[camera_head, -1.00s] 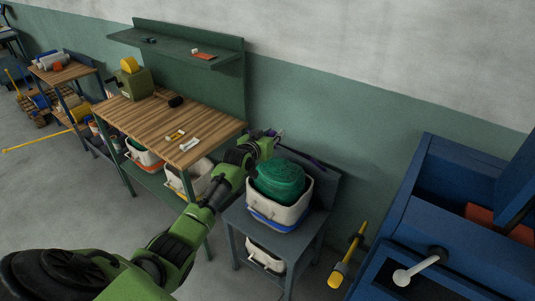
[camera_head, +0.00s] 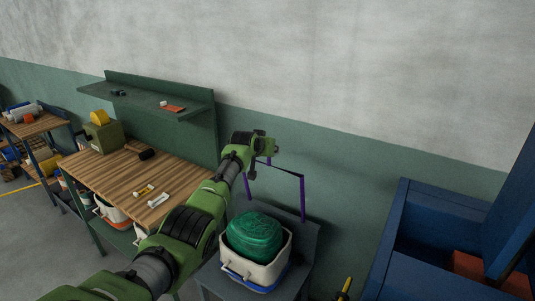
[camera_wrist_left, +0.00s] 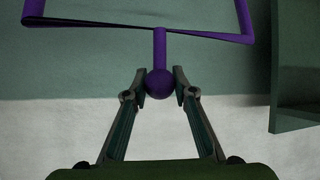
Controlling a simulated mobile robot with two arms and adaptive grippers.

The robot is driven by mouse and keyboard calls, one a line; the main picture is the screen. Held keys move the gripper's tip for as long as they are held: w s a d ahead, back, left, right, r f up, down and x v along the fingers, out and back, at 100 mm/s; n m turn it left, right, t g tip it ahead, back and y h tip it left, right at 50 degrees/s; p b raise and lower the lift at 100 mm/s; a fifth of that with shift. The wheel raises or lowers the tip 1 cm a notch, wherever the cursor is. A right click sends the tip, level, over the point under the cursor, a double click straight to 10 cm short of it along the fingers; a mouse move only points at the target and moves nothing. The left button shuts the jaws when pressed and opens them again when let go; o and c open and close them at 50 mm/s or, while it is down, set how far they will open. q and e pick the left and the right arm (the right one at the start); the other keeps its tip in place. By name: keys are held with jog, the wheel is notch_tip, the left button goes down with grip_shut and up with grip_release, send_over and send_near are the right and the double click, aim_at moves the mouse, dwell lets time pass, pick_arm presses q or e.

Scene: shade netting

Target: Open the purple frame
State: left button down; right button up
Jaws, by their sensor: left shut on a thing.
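The purple frame (camera_head: 303,198) is a thin bar frame standing raised at the back of the small grey table, behind the white bin (camera_head: 258,271) with green netting (camera_head: 254,236). Its bars also cross the top of the left wrist view (camera_wrist_left: 120,28). A short stem ends in a purple ball knob (camera_wrist_left: 159,84). My left gripper (camera_wrist_left: 159,82) is shut on this knob, with a fingertip on each side. In the head view, my left gripper (camera_head: 268,147) is at the frame's upper left. My right gripper is not in view.
A wooden-topped workbench (camera_head: 105,172) with a green back panel and shelf (camera_head: 160,101) stands left of the bin. A blue cabinet (camera_head: 395,240) stands at the right. The wall above the frame is clear.

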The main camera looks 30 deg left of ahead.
pick_arm(q)
jog(key=shift+w+d, duration=0.15)
jog(key=shift+w, duration=0.2)
jog(key=shift+f, duration=0.1)
jog(key=c, duration=1.7)
grip_release()
jog(key=shift+w, duration=0.15)
jog(key=shift+s+r, duration=0.25)
jog(key=shift+s, duration=0.2)
jog(key=shift+v, duration=5.5)
jog(key=shift+d+f, duration=0.1)
